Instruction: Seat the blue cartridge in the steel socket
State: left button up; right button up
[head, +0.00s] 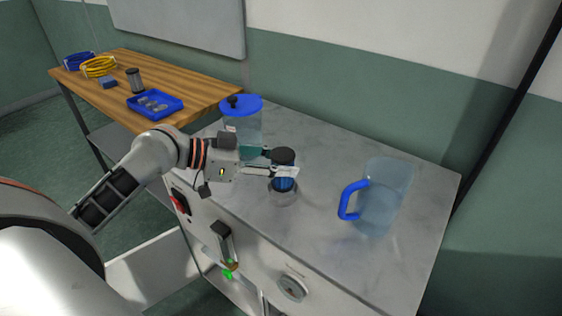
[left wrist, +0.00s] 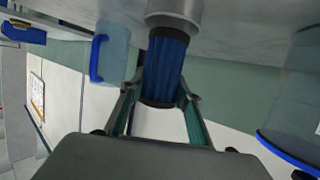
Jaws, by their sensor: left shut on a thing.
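The blue cartridge (head: 284,184) has a black cap and stands upright over the steel socket (head: 283,198) on the grey counter. My left gripper (head: 281,163) is shut on the cartridge near its upper end. In the left wrist view, which looks along the fingers with the counter at the top, the ribbed blue cartridge (left wrist: 167,66) is between the two fingers (left wrist: 162,92). Its far black end meets the mouth of the socket (left wrist: 174,8). I cannot tell how far it is inside. My right gripper is not in view.
A clear jug with a blue handle (head: 382,197) stands to the right on the counter. A clear container with a blue lid (head: 241,104) stands behind my left gripper. A wooden bench (head: 195,91) at the back left holds a blue tray (head: 174,110) and coiled cables (head: 98,67).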

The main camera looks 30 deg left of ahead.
pick_arm(q)
jog(key=shift+f+b, duration=0.7)
jog(key=shift+f, duration=0.9)
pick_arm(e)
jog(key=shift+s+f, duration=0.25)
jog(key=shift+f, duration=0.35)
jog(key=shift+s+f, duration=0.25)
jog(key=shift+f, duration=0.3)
pick_arm(q)
jog(key=o, duration=1.2)
